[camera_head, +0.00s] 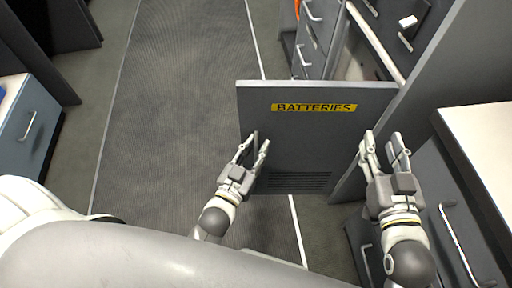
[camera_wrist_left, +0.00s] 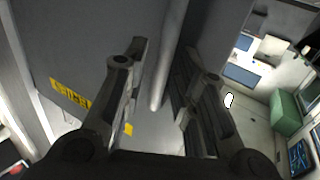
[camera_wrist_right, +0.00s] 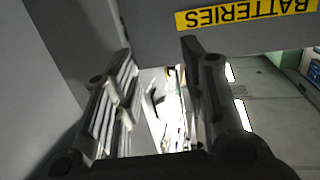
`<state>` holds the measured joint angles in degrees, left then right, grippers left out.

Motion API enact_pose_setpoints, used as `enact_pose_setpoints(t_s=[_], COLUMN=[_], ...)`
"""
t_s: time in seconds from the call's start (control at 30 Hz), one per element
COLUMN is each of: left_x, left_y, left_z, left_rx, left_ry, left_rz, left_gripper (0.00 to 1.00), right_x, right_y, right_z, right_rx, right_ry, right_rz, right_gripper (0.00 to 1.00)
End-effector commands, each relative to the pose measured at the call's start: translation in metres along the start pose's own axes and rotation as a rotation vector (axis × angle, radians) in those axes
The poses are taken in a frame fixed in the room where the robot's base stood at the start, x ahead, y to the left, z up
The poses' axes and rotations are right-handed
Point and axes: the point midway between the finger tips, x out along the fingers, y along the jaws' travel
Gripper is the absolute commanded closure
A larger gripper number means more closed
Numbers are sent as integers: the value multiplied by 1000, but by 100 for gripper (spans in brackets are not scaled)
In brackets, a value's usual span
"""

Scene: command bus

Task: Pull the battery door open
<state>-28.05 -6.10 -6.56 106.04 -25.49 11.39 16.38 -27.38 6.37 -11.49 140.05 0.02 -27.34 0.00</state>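The battery door (camera_head: 300,150) is a flat grey panel with a yellow BATTERIES label (camera_head: 314,107) and a slotted vent low down. In the head view it faces me and stands out from the right-hand cabinets into the aisle. My left gripper (camera_head: 254,143) is open at the door's left edge; whether it touches the door I cannot tell. In the left wrist view its fingers (camera_wrist_left: 160,75) are apart. My right gripper (camera_head: 383,143) is open by the door's right side. The label shows upside down in the right wrist view (camera_wrist_right: 245,14), beyond the parted fingers (camera_wrist_right: 158,70).
Drawers with handles (camera_head: 312,12) stand behind the door. A cabinet with a pale top (camera_head: 485,125) and a long handle (camera_head: 458,243) is close on the right. A blue-grey drawer unit (camera_head: 32,120) stands at the left. The aisle floor (camera_head: 175,110) left of the door is clear.

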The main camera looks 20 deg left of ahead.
Motion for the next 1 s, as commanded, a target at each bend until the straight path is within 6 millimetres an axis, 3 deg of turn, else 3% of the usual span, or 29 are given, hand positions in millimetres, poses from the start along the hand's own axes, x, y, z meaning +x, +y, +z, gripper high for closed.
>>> enact_pose_setpoints(t_s=[0.03,0.17,0.5,0.7,1.0], left_x=[0,-14,-80,-108,-119], left_y=[-2,-1,-1,-1,-1], left_z=[-9,-7,0,1,0], left_rx=[1,1,0,2,1], left_ry=[22,16,0,-2,-1], left_rz=[-1,-1,-1,0,-1], left_gripper=[69,69,69,69,69], right_x=[0,0,0,0,0], right_y=[0,0,0,0,0], right_z=[-1,-1,0,0,0], right_rx=[0,-1,0,0,0], right_ry=[0,0,-1,-1,-1], right_rz=[-1,0,1,1,1], right_gripper=[60,60,60,60,60])
